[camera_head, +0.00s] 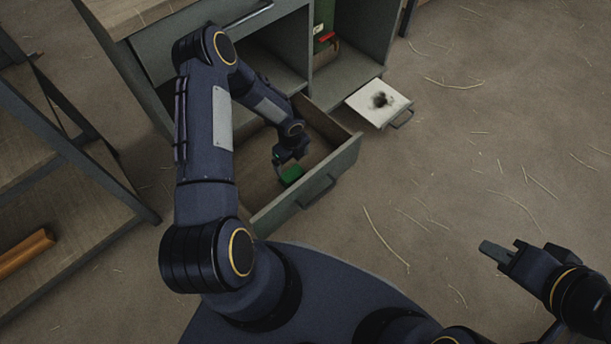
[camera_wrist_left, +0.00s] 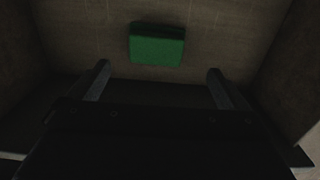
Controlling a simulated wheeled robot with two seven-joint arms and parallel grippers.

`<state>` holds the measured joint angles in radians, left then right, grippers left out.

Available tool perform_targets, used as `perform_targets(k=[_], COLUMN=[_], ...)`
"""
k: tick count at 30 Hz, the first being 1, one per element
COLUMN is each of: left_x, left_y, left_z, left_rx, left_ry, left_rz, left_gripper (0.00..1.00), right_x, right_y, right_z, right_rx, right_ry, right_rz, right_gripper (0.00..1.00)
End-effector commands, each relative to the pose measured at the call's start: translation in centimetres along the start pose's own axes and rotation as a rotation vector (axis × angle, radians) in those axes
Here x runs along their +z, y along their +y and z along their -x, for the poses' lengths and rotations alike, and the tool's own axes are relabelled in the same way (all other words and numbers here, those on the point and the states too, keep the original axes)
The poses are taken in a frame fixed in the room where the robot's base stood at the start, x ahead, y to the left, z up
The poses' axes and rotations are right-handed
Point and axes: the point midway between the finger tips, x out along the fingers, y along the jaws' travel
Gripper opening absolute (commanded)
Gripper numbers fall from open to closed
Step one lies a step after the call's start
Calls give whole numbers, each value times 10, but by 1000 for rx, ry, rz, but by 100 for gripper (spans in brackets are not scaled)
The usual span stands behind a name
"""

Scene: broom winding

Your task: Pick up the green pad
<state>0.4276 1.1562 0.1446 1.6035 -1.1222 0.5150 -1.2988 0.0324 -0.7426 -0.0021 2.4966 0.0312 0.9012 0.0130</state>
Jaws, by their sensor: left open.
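The green pad (camera_head: 291,175) lies on the floor of an open drawer (camera_head: 262,213). In the left wrist view the green pad (camera_wrist_left: 157,45) is a small dark green block, lying beyond the fingertips and between their lines. My left gripper (camera_head: 287,163) reaches down into the drawer close to the pad. In the left wrist view my left gripper (camera_wrist_left: 160,75) is open, with nothing between its fingers. My right gripper (camera_head: 505,248) is over the floor at the lower right, away from the drawer, with its fingers apart and empty.
The drawer walls surround my left gripper closely. The grey cabinet (camera_head: 153,75) stands behind it. A pale tray with a dark stain (camera_head: 378,101) sticks out to the right. A metal rack (camera_head: 75,155) holding a wooden roll (camera_head: 25,252) is at left. The floor at right is open, with scattered straws.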

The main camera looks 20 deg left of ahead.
Motion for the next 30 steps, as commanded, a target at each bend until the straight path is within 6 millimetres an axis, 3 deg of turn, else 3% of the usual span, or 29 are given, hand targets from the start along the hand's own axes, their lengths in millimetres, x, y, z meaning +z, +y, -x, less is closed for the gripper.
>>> perform_targets(k=[1,13,21,28,30], left_x=[-3,-4,-3,-3,-3], left_y=[0,5,9,9,9], left_z=[-12,-52,-89,-90,-90], left_rx=[2,3,2,1,2], left_ry=[5,8,7,7,7], left_rz=[-18,-30,-28,-28,-28], left_gripper=[98,98,98,98,92], right_x=[2,9,18,17,17], right_y=[2,8,16,16,16], right_z=[-4,-18,-35,-34,-34], right_rx=[0,0,0,0,0], right_ry=[0,1,0,0,0], right_rz=[0,0,0,0,0], right_gripper=[28,28,28,28,28])
